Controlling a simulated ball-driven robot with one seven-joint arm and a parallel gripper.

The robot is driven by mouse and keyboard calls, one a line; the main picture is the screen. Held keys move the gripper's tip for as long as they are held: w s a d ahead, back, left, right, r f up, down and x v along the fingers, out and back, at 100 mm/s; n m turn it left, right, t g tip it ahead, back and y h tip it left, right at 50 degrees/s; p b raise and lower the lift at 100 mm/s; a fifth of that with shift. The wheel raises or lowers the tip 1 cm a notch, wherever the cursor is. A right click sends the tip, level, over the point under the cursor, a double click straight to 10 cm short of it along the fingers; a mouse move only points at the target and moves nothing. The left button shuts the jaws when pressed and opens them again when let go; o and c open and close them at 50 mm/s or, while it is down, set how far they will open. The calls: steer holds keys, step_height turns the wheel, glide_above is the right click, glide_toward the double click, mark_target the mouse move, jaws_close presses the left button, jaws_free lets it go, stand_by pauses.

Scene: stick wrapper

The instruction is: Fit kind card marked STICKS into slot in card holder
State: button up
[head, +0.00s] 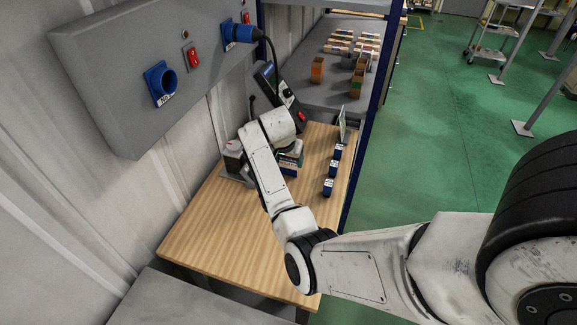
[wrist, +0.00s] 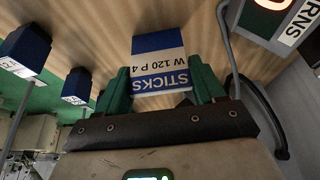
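The card marked STICKS (wrist: 158,66), white with blue bands and "W 120 P 4" printed on it, shows upside down in the wrist view. It sits between the green fingers of my gripper (wrist: 160,88), which appear to touch it on both sides. In the head view my gripper (head: 290,158) is low over the wooden table (head: 230,245), beside a dark device, and my wrist partly hides it. I cannot clearly identify the card holder or its slot in either view.
A grey wall box (head: 150,75) with blue sockets hangs at left. The table's front is clear.

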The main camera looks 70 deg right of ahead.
steer(key=c, duration=0.7)
steer(key=shift+o, duration=0.2)
